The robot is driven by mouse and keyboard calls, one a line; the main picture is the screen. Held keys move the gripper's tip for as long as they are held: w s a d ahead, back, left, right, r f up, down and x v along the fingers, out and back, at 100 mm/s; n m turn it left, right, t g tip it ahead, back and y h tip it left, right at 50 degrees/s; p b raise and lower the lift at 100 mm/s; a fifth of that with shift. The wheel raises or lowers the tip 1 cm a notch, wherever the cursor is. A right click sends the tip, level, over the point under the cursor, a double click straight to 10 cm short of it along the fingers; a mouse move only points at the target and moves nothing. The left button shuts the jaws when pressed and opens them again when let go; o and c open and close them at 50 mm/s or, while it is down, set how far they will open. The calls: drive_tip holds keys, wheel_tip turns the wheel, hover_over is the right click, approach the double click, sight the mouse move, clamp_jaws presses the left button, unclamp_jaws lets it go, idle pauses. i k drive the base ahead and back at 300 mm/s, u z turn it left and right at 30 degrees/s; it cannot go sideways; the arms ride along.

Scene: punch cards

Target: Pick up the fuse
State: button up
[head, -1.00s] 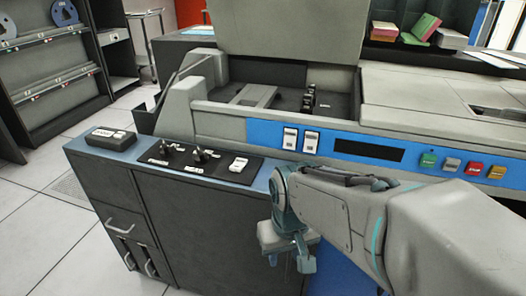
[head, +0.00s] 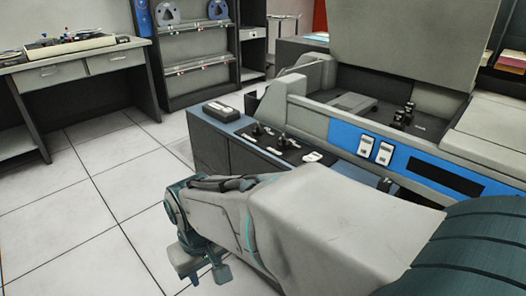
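I cannot make out a fuse in the head view. My gripper (head: 207,275) hangs low at the end of my arm, over the tiled floor and to the left of the grey and blue machine. Its two fingers point down and look apart, with nothing visible between them. My arm hides part of the machine's lower front.
The punch card machine (head: 465,145) fills the right side, with a switch panel (head: 287,146) and a small black box (head: 222,111) on its left end. A desk (head: 75,63) with small items stands back left, beside a reel cabinet (head: 196,50). The floor (head: 90,200) between is clear.

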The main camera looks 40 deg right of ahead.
sight(386, 184)
drive_tip(key=u, duration=0.35)
drive_tip(key=k, duration=1.75)
drive_tip(key=z, duration=0.75)
drive_tip(key=i, duration=1)
drive_tip(key=z, duration=0.05)
